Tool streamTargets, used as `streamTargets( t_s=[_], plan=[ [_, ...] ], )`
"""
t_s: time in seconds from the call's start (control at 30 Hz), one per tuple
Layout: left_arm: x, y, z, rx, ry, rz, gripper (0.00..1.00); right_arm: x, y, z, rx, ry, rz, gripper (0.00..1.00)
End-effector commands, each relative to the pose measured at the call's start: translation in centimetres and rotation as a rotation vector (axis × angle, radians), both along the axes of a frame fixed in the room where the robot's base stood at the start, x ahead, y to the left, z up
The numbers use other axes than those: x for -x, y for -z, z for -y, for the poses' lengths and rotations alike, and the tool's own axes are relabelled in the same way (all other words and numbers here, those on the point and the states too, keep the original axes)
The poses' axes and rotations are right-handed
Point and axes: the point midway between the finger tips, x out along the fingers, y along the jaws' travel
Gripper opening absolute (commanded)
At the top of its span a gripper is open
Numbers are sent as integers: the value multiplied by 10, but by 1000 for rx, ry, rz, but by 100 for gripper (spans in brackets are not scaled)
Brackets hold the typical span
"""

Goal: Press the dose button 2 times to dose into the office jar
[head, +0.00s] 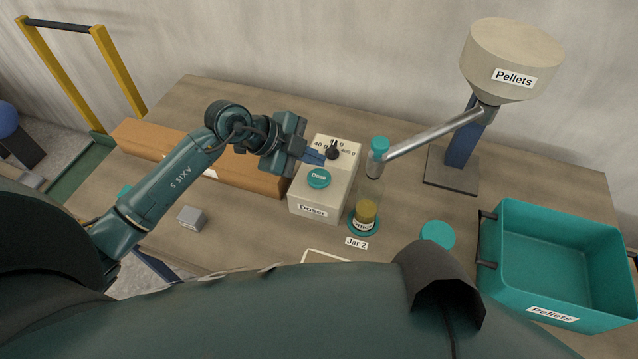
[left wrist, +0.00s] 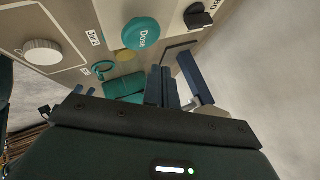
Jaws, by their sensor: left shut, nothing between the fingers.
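The doser (head: 322,195) is a beige box on the table, with a teal round Dose button (head: 318,178) on top; the button also shows in the left wrist view (left wrist: 140,33). Behind the button is a black dial (head: 332,151), also in the left wrist view (left wrist: 198,18). A clear jar (head: 368,208) with yellow pellets stands on a teal disc under the spout, beside a "Jar 2" label (head: 356,242); its own label is too small to read surely. My left gripper (head: 316,157) is shut and empty, behind the button near the dial, apart from the button. My right gripper is out of view.
A pellet hopper (head: 512,62) on a stand feeds a slanted metal tube (head: 435,134) to the spout. A teal Pellets bin (head: 560,225) is at the right. A teal lid (head: 437,235) and a grey block (head: 192,218) lie on the table. A brown box (head: 235,170) lies behind my left arm.

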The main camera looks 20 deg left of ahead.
Motion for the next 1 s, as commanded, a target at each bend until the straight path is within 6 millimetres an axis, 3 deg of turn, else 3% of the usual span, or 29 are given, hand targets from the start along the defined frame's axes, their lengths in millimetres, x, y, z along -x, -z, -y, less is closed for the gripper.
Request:
streamTargets(
  t_s=[0.03,0.2,1.0],
  plan=[
    [0,10,0,0,0,-2,0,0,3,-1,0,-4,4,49],
    [0,22,0,0,-1,-2,0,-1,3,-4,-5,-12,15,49],
    [0,22,0,0,1,-1,0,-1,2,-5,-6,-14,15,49]
  ],
)
